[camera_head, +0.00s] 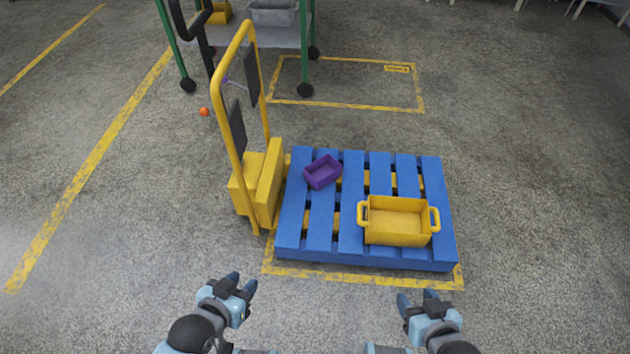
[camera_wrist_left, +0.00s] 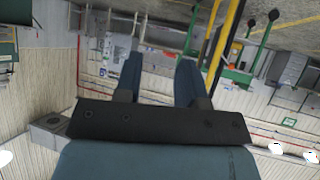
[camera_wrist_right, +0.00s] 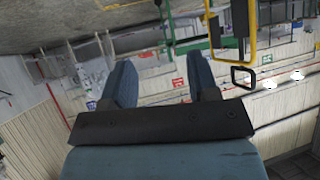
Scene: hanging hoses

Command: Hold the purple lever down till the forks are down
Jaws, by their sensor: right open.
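The yellow pallet truck (camera_head: 267,180) stands upright at the left end of the blue pallet (camera_head: 348,225). The small purple lever (camera_head: 227,80) is on its tall handle frame, up between two dark panels. Yellow fork parts (camera_head: 338,182) show between the pallet slats; how high they are I cannot tell. My left gripper (camera_head: 241,283) is open and empty in front of the truck, far from the lever; its spread fingers show in the left wrist view (camera_wrist_left: 160,65). My right gripper (camera_head: 416,297) is open and empty in front of the pallet; its fingers also show in the right wrist view (camera_wrist_right: 160,68).
A purple bin (camera_head: 322,172) and a yellow handled crate (camera_head: 398,218) sit on the pallet. A green-framed cart (camera_head: 310,45) with black wheels stands behind. An orange ball (camera_head: 204,112) shows left of the handle.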

